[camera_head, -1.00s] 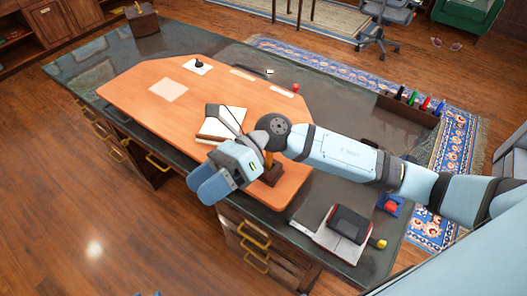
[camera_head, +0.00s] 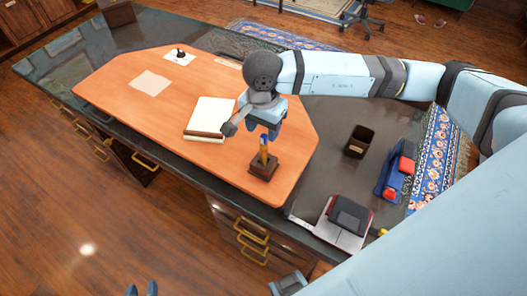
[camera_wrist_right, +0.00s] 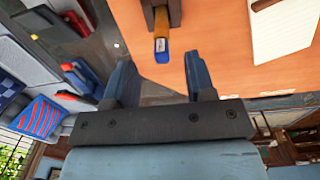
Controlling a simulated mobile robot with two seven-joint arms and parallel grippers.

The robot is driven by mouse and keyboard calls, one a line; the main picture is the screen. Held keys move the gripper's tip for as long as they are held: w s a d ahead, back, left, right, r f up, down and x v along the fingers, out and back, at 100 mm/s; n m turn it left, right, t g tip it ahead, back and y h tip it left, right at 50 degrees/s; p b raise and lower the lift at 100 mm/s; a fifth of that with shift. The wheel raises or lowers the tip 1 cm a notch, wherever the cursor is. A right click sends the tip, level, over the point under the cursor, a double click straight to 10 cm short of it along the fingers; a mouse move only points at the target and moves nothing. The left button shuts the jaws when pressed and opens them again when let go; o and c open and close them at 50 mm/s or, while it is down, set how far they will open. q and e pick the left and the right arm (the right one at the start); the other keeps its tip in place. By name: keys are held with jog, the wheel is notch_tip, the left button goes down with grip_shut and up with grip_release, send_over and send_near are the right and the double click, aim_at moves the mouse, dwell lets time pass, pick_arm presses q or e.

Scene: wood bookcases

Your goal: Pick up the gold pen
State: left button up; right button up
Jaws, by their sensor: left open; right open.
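The gold pen (camera_head: 263,154) stands upright in a small dark wooden stand (camera_head: 261,172) on the orange desk mat (camera_head: 225,165). My right gripper (camera_head: 268,134) is open, just above the top of the pen, with its fingers pointing down. In the right wrist view, the pen (camera_wrist_right: 161,46) shows end-on, ahead of the gap between my two blue fingers (camera_wrist_right: 161,72), and nothing is between them. The stand (camera_wrist_right: 158,14) is beyond it. My left gripper (camera_head: 141,291) shows only its fingertips at the bottom edge, apart and empty, away from the desk.
A dark cup (camera_head: 358,142), a blue and red item (camera_head: 396,178) and a dark object on a book (camera_head: 346,216) are on the right. An inkwell (camera_head: 180,54) and a paper sheet (camera_head: 149,83) lie farther back.

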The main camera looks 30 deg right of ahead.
aim_at(264, 144)
jog(key=shift+f, duration=0.85)
jog(key=shift+w+d+f+p, duration=0.1)
jog(key=shift+f+p, duration=0.35)
jog(key=shift+f, duration=0.9)
jog(key=shift+w+d+f+p, duration=0.1)
jog(key=shift+f+p, duration=0.35)
jog(key=shift+f, duration=0.9)
grip_shut()
